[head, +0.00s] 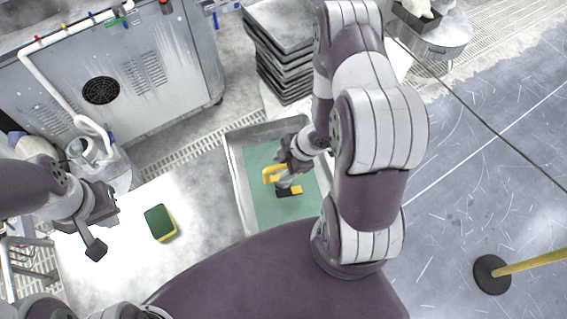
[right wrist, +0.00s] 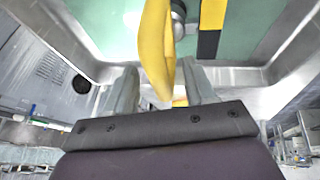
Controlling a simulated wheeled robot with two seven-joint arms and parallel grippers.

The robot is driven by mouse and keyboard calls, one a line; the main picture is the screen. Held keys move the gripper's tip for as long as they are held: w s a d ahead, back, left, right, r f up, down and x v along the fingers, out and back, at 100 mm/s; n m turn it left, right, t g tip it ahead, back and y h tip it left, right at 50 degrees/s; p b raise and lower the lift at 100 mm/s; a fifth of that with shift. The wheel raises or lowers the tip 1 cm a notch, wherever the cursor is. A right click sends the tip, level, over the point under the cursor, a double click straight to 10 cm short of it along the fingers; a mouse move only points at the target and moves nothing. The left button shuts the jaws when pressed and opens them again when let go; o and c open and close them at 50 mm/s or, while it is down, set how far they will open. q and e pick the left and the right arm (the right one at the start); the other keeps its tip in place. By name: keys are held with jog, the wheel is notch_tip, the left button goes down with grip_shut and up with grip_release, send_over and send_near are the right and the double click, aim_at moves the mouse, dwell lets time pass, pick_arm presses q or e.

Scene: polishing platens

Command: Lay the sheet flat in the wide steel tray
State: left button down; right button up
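The wide steel tray (head: 236,166) stands in the middle of the head view. The green sheet (head: 262,212) lies in it and looks flat, with part hidden by my right arm. A yellow handle (head: 270,174) and a black-and-yellow patch (head: 290,191) show on the sheet. My right gripper (head: 283,172) is over the tray. In the right wrist view the handle (right wrist: 156,45) is between its fingers, with small gaps showing on both sides. My left gripper (head: 103,222) is open and empty, left of the tray.
A green-and-yellow sponge (head: 160,222) lies on the pale surface between my left gripper and the tray. A stack of dark trays (head: 283,70) stands behind the tray. A grey machine cabinet (head: 125,85) is at the back left. A post base (head: 492,274) stands at the right.

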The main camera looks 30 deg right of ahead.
jog(key=shift+s, duration=0.1)
jog(key=p+v, duration=0.3)
jog(key=v, duration=0.9)
jog(key=shift+d+r, duration=0.15)
jog(key=shift+r, duration=0.15)
jog(key=shift+s, duration=0.1)
